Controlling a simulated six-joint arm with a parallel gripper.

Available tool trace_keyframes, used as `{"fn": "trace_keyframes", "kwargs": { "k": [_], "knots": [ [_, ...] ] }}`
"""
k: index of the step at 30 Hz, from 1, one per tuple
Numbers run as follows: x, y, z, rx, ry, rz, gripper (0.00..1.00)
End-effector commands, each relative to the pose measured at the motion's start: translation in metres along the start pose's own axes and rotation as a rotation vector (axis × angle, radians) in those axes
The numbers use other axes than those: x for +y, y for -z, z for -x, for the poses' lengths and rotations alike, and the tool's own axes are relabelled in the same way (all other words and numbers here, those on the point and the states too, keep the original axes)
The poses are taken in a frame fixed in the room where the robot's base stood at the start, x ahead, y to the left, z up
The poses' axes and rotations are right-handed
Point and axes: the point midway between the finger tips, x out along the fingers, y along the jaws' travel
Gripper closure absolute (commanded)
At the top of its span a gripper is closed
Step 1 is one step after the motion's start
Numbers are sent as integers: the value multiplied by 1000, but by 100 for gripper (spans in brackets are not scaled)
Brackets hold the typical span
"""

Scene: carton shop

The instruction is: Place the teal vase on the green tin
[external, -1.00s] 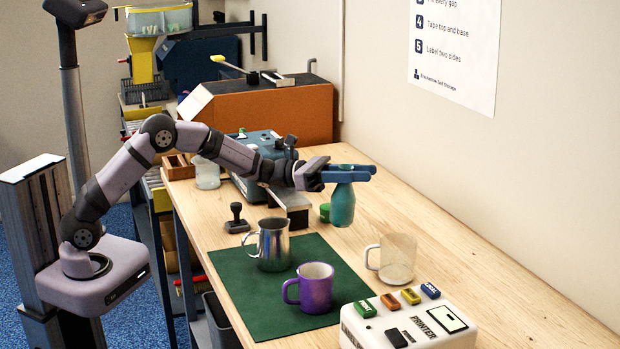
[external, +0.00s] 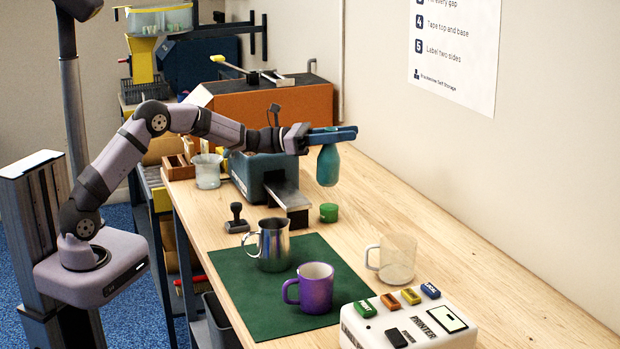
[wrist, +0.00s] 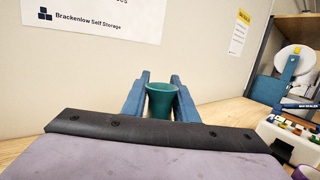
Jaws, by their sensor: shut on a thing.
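The teal vase (external: 328,166) hangs upright in my gripper (external: 335,134), whose blue fingers are shut on its neck. The vase is above the table, apart from it as far as I can tell. In the wrist view, the vase's open rim (wrist: 161,88) sits between the two fingers (wrist: 160,95). The green tin (external: 329,212) is a small, low round tin standing on the wooden table, below the vase in the external view. A gap shows between the vase's bottom and the tin. The tin is not visible in the wrist view.
A tape dispenser (external: 262,175) with a metal plate stands left of the tin, close by. The table to the tin's right is clear.

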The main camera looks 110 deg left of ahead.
Motion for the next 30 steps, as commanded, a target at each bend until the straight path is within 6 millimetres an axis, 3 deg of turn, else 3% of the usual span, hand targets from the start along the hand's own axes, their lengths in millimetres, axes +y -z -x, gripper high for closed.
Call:
{"fn": "trace_keyframes", "kwargs": {
  "k": [3, 7, 11, 24, 30],
  "knots": [
    [23, -15, 6, -22, -38, -24, 100],
    [28, -28, 1, -47, -50, -54, 100],
    [29, -27, 2, -46, -57, -69, 100],
    [29, 26, 10, -44, -56, -66, 100],
    [30, 34, 11, -47, -56, -68, 100]
  ]
}}
